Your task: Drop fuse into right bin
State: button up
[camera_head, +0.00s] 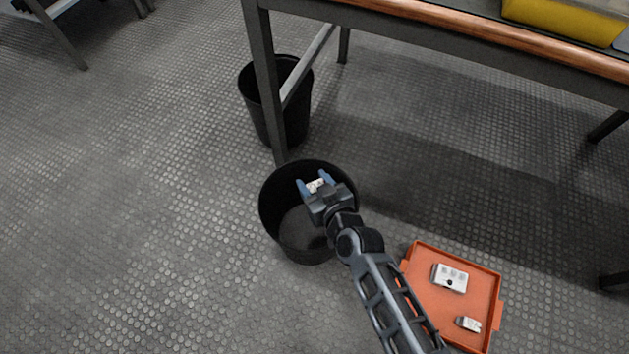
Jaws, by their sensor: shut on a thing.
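The fuse (316,185) is a small white piece between the blue fingertips of my gripper (315,184). My gripper is shut on it and reaches in from the lower right. In the picture, gripper and fuse lie over the opening of the nearer black bin (276,232). The exact height above its rim is hard to tell. The bin's inside looks empty where it shows; my gripper hides part of it. A second black bin (257,108) stands farther back, partly behind a table leg. The pictures do not settle which one is the right bin.
An orange tray (430,312) at the lower right holds a white box-like part (450,278) and a smaller white part (468,324).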

jog(key=o, duration=1.2)
jog(key=shift+c, duration=0.2)
jog(key=p+v, duration=0.2)
jog(key=v, duration=0.5)
jog(key=shift+s+d+r, duration=0.2)
jog(key=shift+s, duration=0.1)
